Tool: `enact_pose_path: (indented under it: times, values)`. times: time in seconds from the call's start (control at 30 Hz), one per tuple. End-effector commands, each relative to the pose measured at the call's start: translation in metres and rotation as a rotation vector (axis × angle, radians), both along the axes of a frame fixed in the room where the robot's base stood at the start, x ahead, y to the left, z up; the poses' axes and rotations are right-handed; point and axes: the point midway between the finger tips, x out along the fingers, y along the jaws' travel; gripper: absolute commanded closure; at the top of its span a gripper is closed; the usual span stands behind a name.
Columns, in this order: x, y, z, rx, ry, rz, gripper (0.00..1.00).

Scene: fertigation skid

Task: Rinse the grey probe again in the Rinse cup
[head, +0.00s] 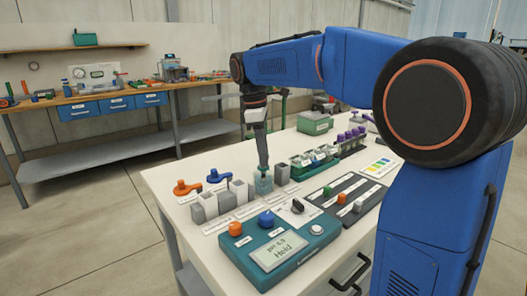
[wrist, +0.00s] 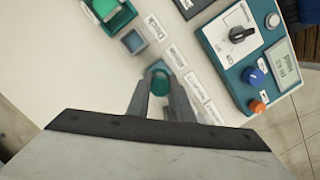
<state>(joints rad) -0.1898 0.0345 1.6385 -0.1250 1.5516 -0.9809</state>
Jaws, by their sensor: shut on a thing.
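My gripper (head: 263,168) points down over the row of small cups on the white bench. In the wrist view my gripper (wrist: 161,91) has its fingers closed on either side of a round teal top (wrist: 160,80), which I take for the head of the grey probe. The probe's shaft is hidden below. In the head view a bluish clear cup (head: 264,187) stands directly under the fingertips, apparently the Rinse cup. Its label is too small to read. I cannot tell how deep the probe sits in it.
Grey blocks (head: 205,205) stand left of the cup, with an orange-handled part (head: 186,187) behind them. A teal meter (head: 255,262) reading "Held" is in front. A rack of purple-capped bottles (head: 350,138) and a green box (head: 315,124) stand behind.

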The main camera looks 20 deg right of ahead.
Motion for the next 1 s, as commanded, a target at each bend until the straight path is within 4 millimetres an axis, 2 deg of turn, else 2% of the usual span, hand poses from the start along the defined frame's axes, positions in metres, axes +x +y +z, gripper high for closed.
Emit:
enact_pose_path:
  times: [0.43,1.0]
  values:
    - [0.0,0.0,-0.004,0.0,0.0,0.0,1.0]
    - [0.0,0.0,0.012,0.0,0.0,0.0,1.0]
